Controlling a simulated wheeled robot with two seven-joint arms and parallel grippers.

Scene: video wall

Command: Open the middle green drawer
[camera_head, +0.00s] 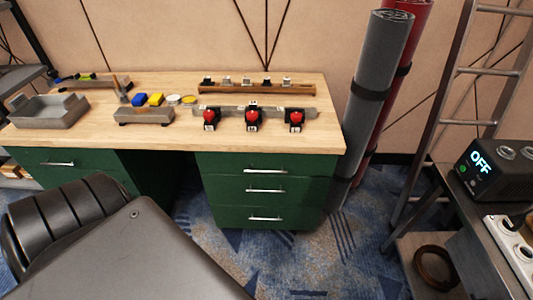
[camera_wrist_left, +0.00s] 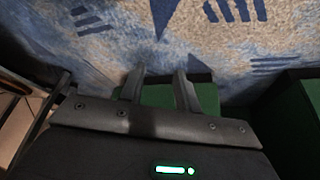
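The middle green drawer (camera_head: 230,187) is in the right pedestal of the wooden workbench, between the top drawer (camera_head: 225,163) and the bottom drawer (camera_head: 230,214). It looks shut, flush with its neighbours, and its silver bar handle (camera_head: 264,189) is in plain view. In the left wrist view my left gripper (camera_wrist_left: 160,76) has its two fingers apart, with nothing held between them. A green surface (camera_wrist_left: 158,96) shows behind the fingers; I cannot tell which part of the bench it is. My left gripper is not visible in the head view. My right gripper is in neither view.
My own dark arm fills the lower left of the head view. Another green drawer (camera_head: 90,162) is at the bench's left. Rolled mats (camera_head: 372,80) and a ladder (camera_head: 440,120) stand right of the bench. Patterned carpet (camera_head: 340,255) in front of the drawers is clear.

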